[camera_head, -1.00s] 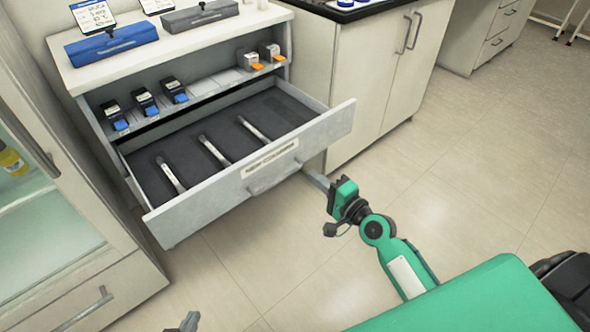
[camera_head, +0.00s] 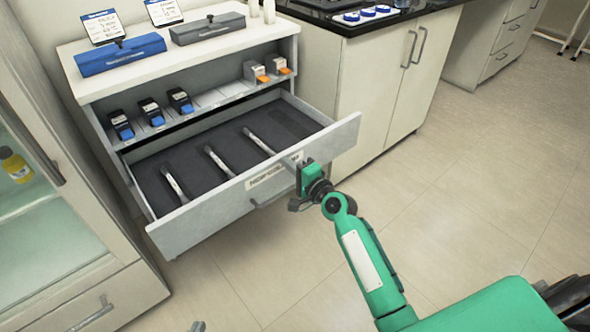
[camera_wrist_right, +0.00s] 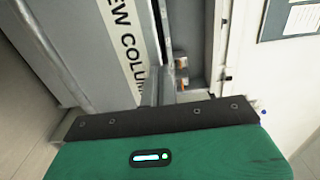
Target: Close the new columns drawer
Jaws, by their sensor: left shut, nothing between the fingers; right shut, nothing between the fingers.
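The new columns drawer (camera_head: 205,230) is pulled out from the white cabinet, and several slots show in its dark insert. Three white columns lie in it: a left one (camera_head: 176,186), a middle one (camera_head: 218,161) and a right one (camera_head: 259,142). My right gripper (camera_head: 303,168) is shut and empty at the right part of the drawer front, covering part of its label. In the right wrist view its fingers (camera_wrist_right: 155,88) are close to the front, beside the label (camera_wrist_right: 124,42); contact is unclear. Only the tip of my left gripper (camera_head: 197,326) shows at the bottom edge, shut and empty.
The shelf above the drawer holds several small dark and orange-tipped blocks (camera_head: 151,112). A blue box (camera_head: 120,55) and a grey box (camera_head: 207,28) stand on top. A glass-fronted cabinet (camera_head: 45,215) is at the left. The floor before the drawer is clear.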

